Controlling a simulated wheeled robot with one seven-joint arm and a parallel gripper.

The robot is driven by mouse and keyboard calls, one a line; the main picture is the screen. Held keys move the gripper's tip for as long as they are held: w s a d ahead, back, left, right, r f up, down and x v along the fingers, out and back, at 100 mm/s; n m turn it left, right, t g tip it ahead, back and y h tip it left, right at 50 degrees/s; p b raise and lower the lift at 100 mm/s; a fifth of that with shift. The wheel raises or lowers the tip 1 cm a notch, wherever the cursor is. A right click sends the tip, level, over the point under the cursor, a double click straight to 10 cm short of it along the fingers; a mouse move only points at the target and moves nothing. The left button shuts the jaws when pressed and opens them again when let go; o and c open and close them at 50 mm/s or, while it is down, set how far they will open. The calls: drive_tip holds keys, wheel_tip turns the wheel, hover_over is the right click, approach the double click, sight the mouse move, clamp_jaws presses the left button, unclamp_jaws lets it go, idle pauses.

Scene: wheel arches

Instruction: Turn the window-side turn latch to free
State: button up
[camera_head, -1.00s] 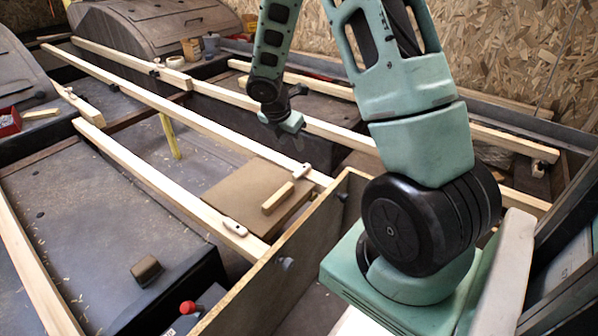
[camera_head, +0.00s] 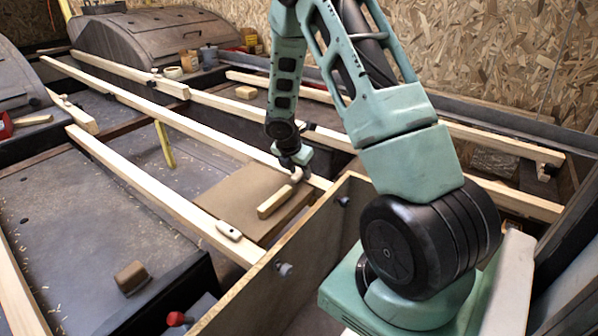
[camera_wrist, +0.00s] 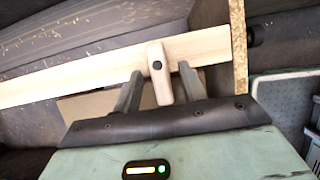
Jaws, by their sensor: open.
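A pale wooden turn latch (camera_head: 296,175) sits on the far rail, beside the brown hatch board (camera_head: 236,199). My gripper (camera_head: 297,163) is right over this latch and partly hides it. In the wrist view the latch (camera_wrist: 157,70) lies crosswise over the rail, its lower end reaching past the rail's edge. A dark pivot shows on it. My gripper's fingers (camera_wrist: 161,84) are open, one on each side of the latch's lower end, with gaps visible. A second turn latch (camera_head: 229,230) lies on the near rail, roughly along it. No window shows, so its side cannot be told.
A wooden bar (camera_head: 275,201) lies on the hatch board. A plywood partition (camera_head: 290,262) with dark knobs stands close in front. A brown block (camera_head: 130,277) and a red knob (camera_head: 176,318) are at the lower left. Long pale rails cross the bay.

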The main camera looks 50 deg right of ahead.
clamp_jaws()
